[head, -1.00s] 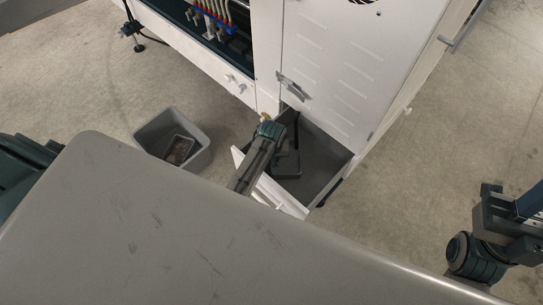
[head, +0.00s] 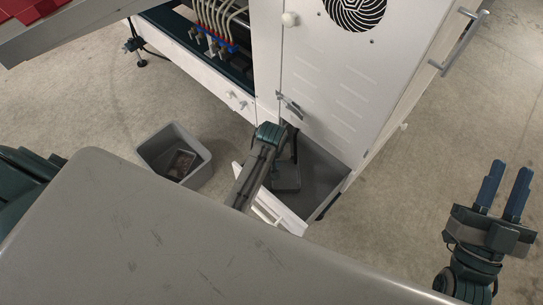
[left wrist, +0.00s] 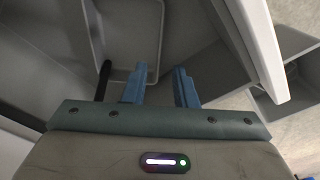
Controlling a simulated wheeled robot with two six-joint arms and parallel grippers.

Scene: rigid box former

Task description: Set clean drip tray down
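My left arm reaches down into an open drawer (head: 330,181) at the base of the white machine. A dark grey drip tray (head: 286,178) lies in the drawer, partly hidden by my left arm. In the left wrist view, a grey tray with rounded corners (left wrist: 125,45) shows just beyond my left gripper (left wrist: 169,72). The gripper's blue fingers are apart, close to the tray's right wall; I cannot tell whether they touch it. My right gripper (head: 504,190) is open and empty, over the floor at the right.
A grey bin (head: 157,150) with a smaller tray-like item (head: 181,163) inside stands on the floor left of the drawer. The white drawer front (head: 280,214) stands out toward me. The machine's panel (head: 335,90) rises directly behind the drawer. The floor at right is open.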

